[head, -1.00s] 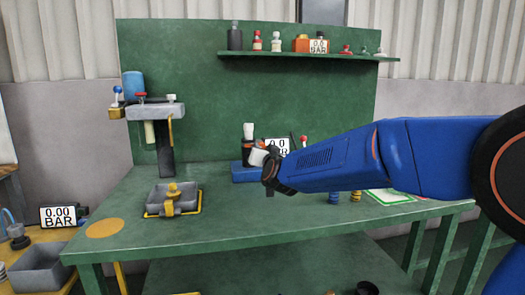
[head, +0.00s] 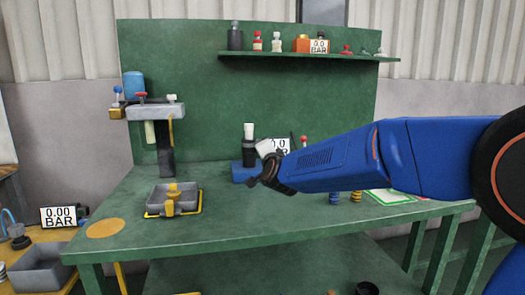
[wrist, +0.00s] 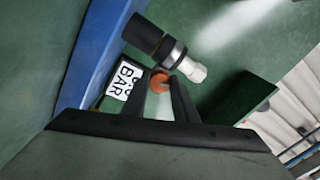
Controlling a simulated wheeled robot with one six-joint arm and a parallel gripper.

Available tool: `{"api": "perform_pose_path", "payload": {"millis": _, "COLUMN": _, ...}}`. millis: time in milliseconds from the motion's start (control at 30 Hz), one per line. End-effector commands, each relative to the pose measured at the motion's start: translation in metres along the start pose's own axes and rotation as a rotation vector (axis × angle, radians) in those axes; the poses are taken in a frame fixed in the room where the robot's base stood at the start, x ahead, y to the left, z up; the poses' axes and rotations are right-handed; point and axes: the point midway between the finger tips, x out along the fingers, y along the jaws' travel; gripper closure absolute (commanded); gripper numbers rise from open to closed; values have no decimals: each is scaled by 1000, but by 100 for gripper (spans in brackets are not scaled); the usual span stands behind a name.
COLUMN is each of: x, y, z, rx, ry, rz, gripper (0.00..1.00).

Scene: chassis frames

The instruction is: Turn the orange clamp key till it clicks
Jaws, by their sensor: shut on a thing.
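The orange clamp key (wrist: 160,79) shows as a small round orange end between my fingertips in the wrist view. My gripper (wrist: 164,88) is shut on it; the fingers hide part of it. A black cylinder with a grey collar and white end (wrist: 168,49) lies just beyond the key in that view. In the head view, this cylinder (head: 249,137) stands upright on the blue base (head: 243,173). My gripper (head: 262,178) is in front of that base there, and I cannot make out the key.
A pressure display (head: 281,146) stands behind my gripper, partly covered; it also shows in the wrist view (wrist: 124,80). A grey tray (head: 160,199) with a yellow piece sits on the green bench (head: 215,225). The bench's front middle is clear.

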Motion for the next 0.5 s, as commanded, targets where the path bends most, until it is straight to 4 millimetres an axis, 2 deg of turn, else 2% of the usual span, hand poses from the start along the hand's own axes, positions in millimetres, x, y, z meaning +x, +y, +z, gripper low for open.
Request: {"api": "perform_pose_path", "payload": {"millis": 500, "x": 0, "y": 1, "z": 0, "rx": 96, "ry": 0, "rz": 2, "gripper": 96}}
